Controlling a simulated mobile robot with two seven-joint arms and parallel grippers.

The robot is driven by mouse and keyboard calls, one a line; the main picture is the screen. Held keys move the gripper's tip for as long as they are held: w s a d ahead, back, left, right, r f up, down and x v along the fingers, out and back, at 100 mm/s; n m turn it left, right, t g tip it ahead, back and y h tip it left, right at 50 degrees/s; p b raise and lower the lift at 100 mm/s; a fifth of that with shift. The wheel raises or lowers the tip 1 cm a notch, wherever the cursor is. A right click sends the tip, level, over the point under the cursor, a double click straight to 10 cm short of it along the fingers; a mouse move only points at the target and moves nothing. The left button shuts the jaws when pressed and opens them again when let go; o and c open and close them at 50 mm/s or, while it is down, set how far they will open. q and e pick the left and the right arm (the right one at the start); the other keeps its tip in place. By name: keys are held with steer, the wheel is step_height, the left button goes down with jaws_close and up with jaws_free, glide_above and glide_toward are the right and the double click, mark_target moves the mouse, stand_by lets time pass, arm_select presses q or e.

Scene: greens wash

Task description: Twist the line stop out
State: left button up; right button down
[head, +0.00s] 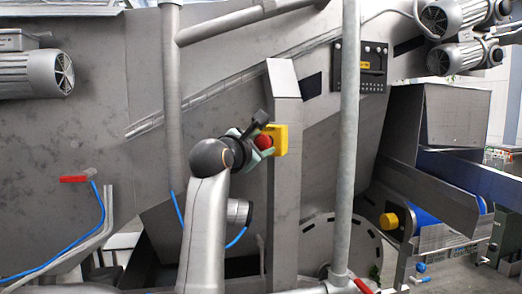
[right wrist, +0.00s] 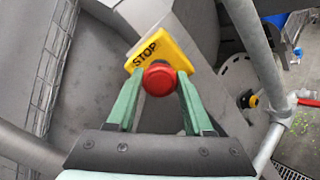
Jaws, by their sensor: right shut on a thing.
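The line stop is a red mushroom button (head: 263,141) on a yellow plate (head: 280,139), fixed to a grey metal post (head: 284,200) in the middle of the head view. In the right wrist view the red button (right wrist: 159,79) sits in front of the yellow plate marked STOP (right wrist: 146,50). My right gripper (head: 262,140) has its green fingers on either side of the red button, and it is shut on it. In the right wrist view the fingertips (right wrist: 158,80) flank the button. My left gripper is not in view.
A vertical pipe (head: 346,150) stands right of the post, and another pipe (head: 171,90) stands left of it. A blue hose with a red handle (head: 75,179) hangs at the left.

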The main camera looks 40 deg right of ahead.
steer(key=shift+m, duration=0.5)
steer(key=shift+c, duration=1.6)
jaws_free()
steer(key=b+v, duration=0.3)
steer(key=v, duration=0.9)
steer(key=shift+s+a+b, duration=0.2)
steer(key=shift+b, duration=0.15)
